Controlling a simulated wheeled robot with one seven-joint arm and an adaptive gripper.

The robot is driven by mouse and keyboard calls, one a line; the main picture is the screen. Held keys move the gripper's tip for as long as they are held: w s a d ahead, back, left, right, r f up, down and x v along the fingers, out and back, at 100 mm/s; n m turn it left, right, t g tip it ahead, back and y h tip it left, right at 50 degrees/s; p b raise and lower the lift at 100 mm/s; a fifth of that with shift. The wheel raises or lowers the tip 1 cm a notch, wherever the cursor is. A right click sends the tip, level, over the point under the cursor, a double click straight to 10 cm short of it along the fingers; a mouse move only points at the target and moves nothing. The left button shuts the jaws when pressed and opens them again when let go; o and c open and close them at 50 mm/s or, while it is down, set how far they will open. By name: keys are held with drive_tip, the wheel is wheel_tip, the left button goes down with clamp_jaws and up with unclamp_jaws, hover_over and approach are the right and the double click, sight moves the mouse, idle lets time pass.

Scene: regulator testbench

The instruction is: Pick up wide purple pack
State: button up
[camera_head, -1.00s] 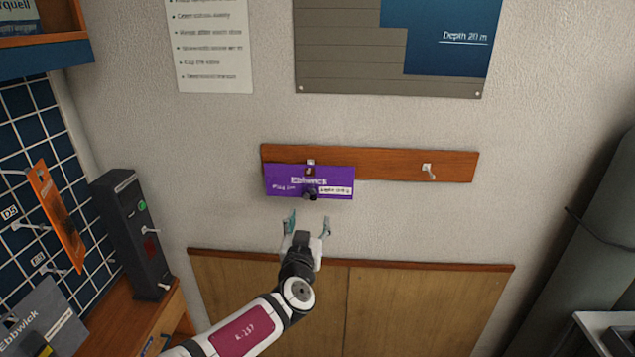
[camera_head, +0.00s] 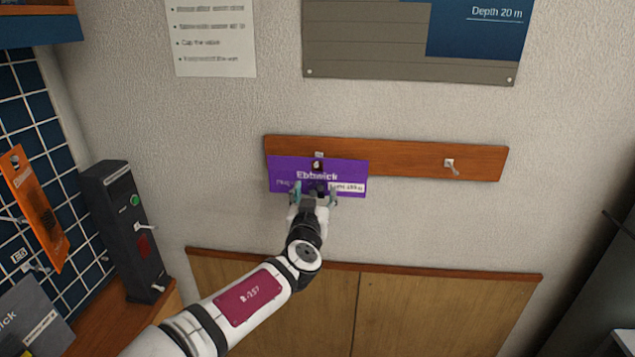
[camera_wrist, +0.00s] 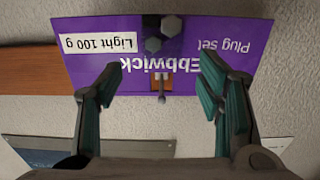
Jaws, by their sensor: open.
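The wide purple pack (camera_head: 343,172) hangs from a hook on a wooden rail on the wall. Its label reads "Ebbwick" with a white strip below. In the wrist view the pack (camera_wrist: 185,40) appears upside down, with "Plug set" and "Light 100 g" on it and dark plugs at its middle. My gripper (camera_head: 314,190) is at the pack's lower edge, in front of it. In the wrist view the open teal fingers of my gripper (camera_wrist: 158,90) stand apart with the hook between them, overlapping the pack's face. I cannot tell whether they touch it.
The wooden rail (camera_head: 410,157) has an empty hook (camera_head: 450,165) on the right. A wooden panel (camera_head: 440,310) with a ledge is below.

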sight(316, 184)
drive_tip(key=shift+w+a+b, duration=0.1)
drive_tip(key=shift+w+b, duration=0.8)
drive_tip(key=shift+w, duration=1)
drive_tip(key=shift+r, duration=0.1)
drive_tip(key=c, duration=1.3)
drive_tip(key=shift+o, duration=0.2)
